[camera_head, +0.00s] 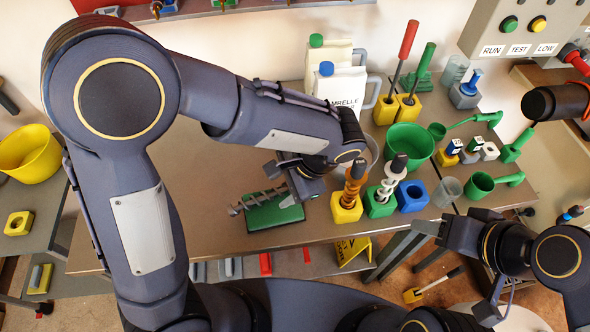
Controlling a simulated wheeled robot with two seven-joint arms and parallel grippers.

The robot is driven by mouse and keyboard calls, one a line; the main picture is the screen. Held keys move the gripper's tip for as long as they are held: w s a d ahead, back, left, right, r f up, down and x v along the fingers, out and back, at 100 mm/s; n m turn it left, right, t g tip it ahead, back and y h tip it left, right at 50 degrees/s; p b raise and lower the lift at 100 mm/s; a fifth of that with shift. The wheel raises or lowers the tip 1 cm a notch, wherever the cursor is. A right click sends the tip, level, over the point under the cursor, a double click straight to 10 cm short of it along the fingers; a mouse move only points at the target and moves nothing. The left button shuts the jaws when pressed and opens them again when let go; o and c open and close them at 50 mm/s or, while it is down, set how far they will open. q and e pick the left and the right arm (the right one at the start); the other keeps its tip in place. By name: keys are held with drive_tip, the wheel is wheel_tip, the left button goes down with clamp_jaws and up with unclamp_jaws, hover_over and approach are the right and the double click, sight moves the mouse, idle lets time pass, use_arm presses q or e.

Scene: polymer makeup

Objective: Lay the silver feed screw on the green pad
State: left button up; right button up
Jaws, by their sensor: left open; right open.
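The silver feed screw (246,203) lies across the green pad (272,215), with its left tip reaching past the pad's left edge. My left gripper (303,187) is open at the screw's right end, low over the pad. It hides that end of the screw, and I cannot tell if a finger touches it. My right gripper (428,229) is open and empty at the table's front right edge, apart from the screw and pad.
An orange screw stands in a yellow block (347,209) and a whitish one in a green block (380,206). An empty blue block (411,196) is beside them. A green bowl (409,142), white jugs (340,88) and a green cup (480,185) stand behind or right.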

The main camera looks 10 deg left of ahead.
use_arm(q)
drive_tip(key=v, duration=0.7)
drive_tip(key=s+a+r+n+t+h, duration=0.1)
drive_tip(key=s+a+n+h, duration=0.3)
drive_tip(key=a, duration=0.4)
drive_tip(key=s+a+r+n+t+h, duration=0.1)
drive_tip(key=s+a+n+t+h, duration=0.3)
drive_tip(key=a+n, duration=0.4)
drive_tip(key=shift+s+a+r+n+h, duration=0.25)
drive_tip(key=shift+s+a+n+h, duration=0.15)
drive_tip(key=shift+s+n+h, duration=0.5)
drive_tip(key=shift+s+y, duration=0.15)
drive_tip(key=shift+y, duration=0.15)
drive_tip(key=shift+c, duration=0.3)
